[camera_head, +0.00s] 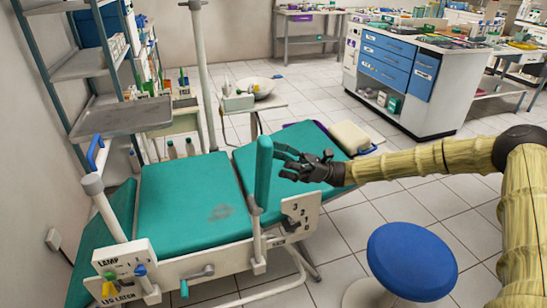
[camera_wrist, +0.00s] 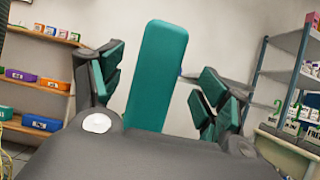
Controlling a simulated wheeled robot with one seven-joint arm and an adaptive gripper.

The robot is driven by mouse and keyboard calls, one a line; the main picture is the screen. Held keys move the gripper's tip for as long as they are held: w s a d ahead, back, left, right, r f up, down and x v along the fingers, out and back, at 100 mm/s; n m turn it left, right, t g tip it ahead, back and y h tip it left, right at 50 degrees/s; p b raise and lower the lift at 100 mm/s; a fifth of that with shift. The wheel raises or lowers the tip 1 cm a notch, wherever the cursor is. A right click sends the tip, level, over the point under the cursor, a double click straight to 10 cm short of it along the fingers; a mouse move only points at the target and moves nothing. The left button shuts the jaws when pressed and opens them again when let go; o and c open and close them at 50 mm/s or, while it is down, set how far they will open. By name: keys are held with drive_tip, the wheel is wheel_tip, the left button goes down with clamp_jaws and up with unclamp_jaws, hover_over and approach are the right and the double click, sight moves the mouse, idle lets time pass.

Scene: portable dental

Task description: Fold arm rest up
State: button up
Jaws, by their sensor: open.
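The arm rest (camera_head: 263,172) is a teal padded bar standing upright at the near side of the teal dental chair (camera_head: 190,203). It also shows in the wrist view (camera_wrist: 158,75), upright and tilted slightly to the right. My gripper (camera_head: 283,163) is just right of the arm rest in the head view, with its fingers pointing toward it. The fingers are open, and in the wrist view the arm rest appears in the gap between them. I cannot tell whether any finger touches it. The pad's lower end is hidden behind my gripper in the wrist view.
A blue round stool (camera_head: 412,258) stands below my arm. A grey tray (camera_head: 122,119) hangs over the chair's far left. A pale headrest (camera_head: 350,137) lies at the chair's right end. A cabinet (camera_head: 400,70) stands at the back right. Tiled floor is clear between.

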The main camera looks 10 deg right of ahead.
drive_tip(key=s+v, duration=0.1)
drive_tip(key=v, duration=0.7)
drive_tip(key=shift+w, duration=0.55)
drive_tip(key=shift+d+f, duration=0.15)
